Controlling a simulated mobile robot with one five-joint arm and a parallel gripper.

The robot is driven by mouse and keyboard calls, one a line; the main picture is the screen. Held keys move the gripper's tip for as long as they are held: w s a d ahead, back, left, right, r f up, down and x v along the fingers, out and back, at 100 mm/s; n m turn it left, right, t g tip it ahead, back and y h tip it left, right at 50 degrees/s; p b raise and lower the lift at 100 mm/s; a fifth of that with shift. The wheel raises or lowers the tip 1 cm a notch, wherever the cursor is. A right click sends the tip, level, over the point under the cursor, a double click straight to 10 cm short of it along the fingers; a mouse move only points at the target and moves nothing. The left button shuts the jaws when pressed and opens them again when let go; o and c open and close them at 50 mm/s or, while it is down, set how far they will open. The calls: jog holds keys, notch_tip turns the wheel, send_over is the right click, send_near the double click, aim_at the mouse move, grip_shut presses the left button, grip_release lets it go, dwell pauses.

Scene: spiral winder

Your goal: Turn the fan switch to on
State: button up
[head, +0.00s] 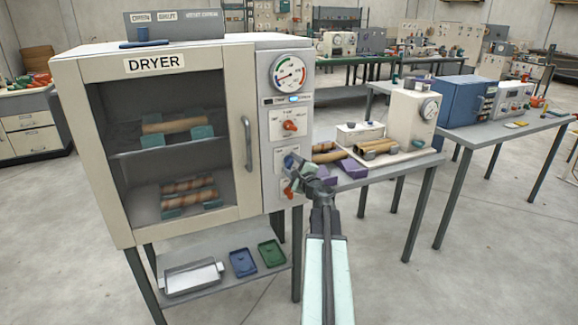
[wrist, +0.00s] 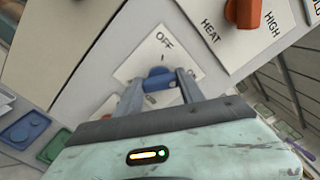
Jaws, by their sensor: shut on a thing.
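The dryer (head: 120,90) stands at the left with its door shut and a control panel on its right side. The fan switch (wrist: 158,82) is a blue knob on a pale plate marked OFF (wrist: 164,41) in the wrist view. My gripper (wrist: 160,88) has its two fingers on either side of this knob and is shut on it. In the head view my gripper (head: 300,174) is at the panel's lower plate and covers the switch.
The orange-red heat knob (head: 290,126) sits just above, under the round gauge (head: 289,73). A red-orange part (head: 288,190) shows just below my gripper. The door handle (head: 247,143) is to the left. A grey table (head: 400,165) with a machine stands at the right.

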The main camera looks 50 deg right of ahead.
jog(key=shift+m, duration=0.8)
jog(key=shift+a+f, duration=0.1)
jog(key=o, duration=1.4)
jog(key=shift+c, duration=0.2)
jog(key=v, duration=0.7)
jog(key=shift+s, duration=0.35)
